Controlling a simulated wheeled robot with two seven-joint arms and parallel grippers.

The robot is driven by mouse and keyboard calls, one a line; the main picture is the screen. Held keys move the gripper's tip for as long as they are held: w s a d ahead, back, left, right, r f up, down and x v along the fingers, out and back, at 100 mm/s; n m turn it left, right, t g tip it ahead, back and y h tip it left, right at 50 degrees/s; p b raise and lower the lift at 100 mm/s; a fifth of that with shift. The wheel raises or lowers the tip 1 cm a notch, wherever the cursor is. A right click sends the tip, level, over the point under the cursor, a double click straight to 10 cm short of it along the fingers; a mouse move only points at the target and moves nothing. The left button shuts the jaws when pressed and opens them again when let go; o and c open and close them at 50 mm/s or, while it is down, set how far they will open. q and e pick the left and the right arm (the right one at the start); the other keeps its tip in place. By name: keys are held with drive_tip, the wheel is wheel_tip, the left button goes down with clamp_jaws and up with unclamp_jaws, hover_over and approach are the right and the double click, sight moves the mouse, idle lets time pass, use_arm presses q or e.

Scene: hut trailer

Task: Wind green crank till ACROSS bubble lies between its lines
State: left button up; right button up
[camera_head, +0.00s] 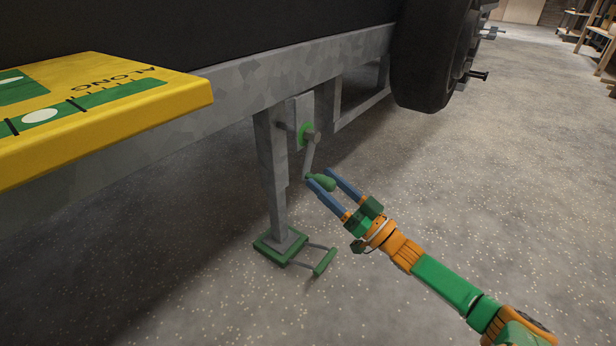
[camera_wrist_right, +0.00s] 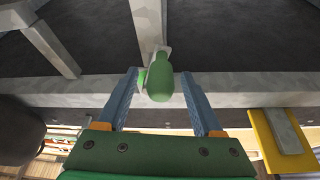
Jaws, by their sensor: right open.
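The green crank grip (camera_head: 322,183) hangs at the lower end of a grey crank arm below a green hub (camera_head: 306,134) on the trailer's leg. My right gripper (camera_head: 322,177) is open with its blue fingertips at the grip. In the right wrist view the grip (camera_wrist_right: 160,86) shows between the open fingers (camera_wrist_right: 158,73), with a gap on each side. The yellow level board (camera_head: 185,95) is at the left edge of the head view. Its ALONG vial (camera_head: 75,108) shows a pale bubble; a second green vial (camera_head: 20,86) is cut off. No ACROSS label is readable. My left gripper is out of view.
The grey leg (camera_head: 272,175) stands on a green foot plate (camera_head: 263,243) with a low green-gripped handle (camera_head: 325,262) beside it. The galvanised trailer frame (camera_head: 240,85) runs above, and a black tyre (camera_head: 432,55) is behind right.

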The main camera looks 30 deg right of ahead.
drive_tip(key=shift+b+x, duration=0.4)
drive_tip(key=shift+x, duration=1.05)
clamp_jaws()
drive_tip(key=shift+a+f, duration=0.1)
